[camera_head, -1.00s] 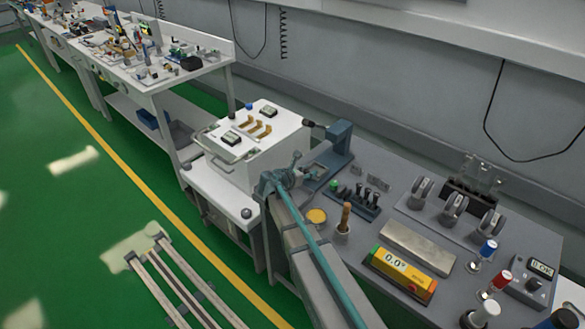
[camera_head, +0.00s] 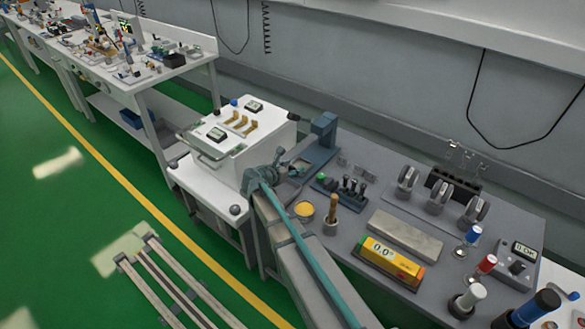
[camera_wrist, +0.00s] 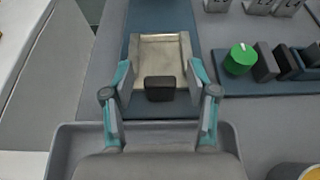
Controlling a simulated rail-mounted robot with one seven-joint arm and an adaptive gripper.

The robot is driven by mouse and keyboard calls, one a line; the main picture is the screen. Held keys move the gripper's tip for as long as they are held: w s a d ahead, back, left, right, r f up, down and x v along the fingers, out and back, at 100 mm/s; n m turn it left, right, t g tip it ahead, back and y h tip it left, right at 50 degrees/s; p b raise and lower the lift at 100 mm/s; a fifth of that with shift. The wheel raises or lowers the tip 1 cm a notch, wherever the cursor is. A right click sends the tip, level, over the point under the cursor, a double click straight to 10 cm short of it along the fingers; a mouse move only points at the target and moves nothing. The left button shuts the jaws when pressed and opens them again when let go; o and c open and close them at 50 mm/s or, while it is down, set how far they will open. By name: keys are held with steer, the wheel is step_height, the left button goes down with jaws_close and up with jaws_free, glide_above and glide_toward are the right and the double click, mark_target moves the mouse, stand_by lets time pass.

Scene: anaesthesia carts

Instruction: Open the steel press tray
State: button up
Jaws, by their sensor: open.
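The steel press tray (camera_wrist: 160,48) is a shallow, pale metal tray with a black handle (camera_wrist: 160,88) on its near edge. It sits on the blue press base (camera_wrist: 118,62) and also shows in the head view (camera_head: 300,168), small and partly hidden by my gripper. The blue press (camera_head: 322,132) stands behind it. My gripper (camera_wrist: 160,82) is open, with one teal-and-grey finger on each side of the black handle. The fingers look apart from the handle; their exact height over it is hard to tell.
A green knob (camera_wrist: 240,58) and dark tools in a rack are just right of the tray. A yellow-topped pot (camera_head: 304,209) and a wooden-handled tool (camera_head: 332,209) stand nearby. A white box with gauges (camera_head: 236,140) is to the left.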

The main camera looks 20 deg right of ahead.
steer(key=v, duration=1.2)
steer(key=shift+w, duration=0.1)
